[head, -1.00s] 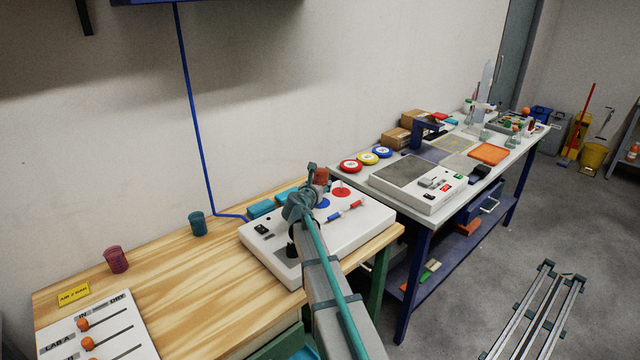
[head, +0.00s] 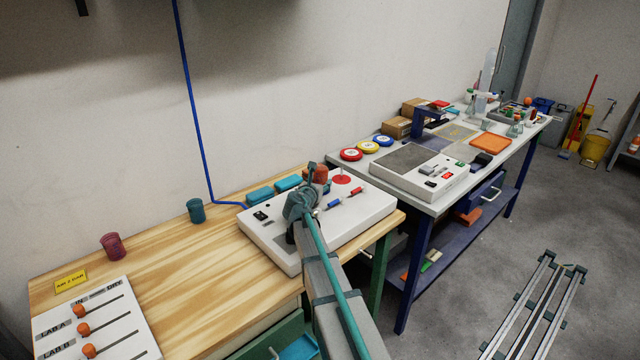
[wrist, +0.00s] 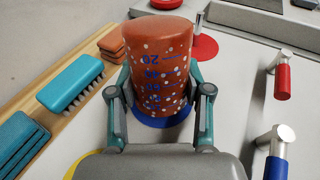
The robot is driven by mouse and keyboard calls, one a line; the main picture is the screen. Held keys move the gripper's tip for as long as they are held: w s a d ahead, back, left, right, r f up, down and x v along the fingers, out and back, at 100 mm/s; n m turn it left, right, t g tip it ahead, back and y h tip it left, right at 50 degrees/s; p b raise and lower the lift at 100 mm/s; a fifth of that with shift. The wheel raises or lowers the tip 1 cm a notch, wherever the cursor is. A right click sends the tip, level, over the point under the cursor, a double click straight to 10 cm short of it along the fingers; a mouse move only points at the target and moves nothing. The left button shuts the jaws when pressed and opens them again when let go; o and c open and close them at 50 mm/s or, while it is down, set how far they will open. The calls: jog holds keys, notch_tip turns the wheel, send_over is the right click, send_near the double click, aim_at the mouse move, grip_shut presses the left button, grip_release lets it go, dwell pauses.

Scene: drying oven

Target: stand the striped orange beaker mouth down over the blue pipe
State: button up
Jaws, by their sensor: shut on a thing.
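An orange beaker (wrist: 160,65) with white dots and blue graduation marks is between the fingers of my gripper (wrist: 158,98) in the wrist view. I see dots on it rather than stripes. It is upright with its closed base up and its mouth down. It also shows small in the head view (head: 320,174), at my gripper (head: 312,186). A blue disc (wrist: 160,119) on the white panel lies beneath it. The beaker hides the disc's middle, and no blue pipe shows there. I cannot tell whether its rim touches the disc.
The white panel (head: 275,250) also carries a red disc (wrist: 204,48) with a pipe, and red (wrist: 283,80) and blue (wrist: 275,165) handles to the right. A teal beaker (head: 196,211) and a dark red beaker (head: 112,246) stand on the wooden bench.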

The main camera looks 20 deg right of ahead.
jog(key=shift+f, duration=0.15)
jog(key=o, duration=0.9)
jog(key=shift+o, duration=0.2)
notch_tip(320, 180, up, 10)
jog(key=shift+r, duration=0.1)
dwell(0.6)
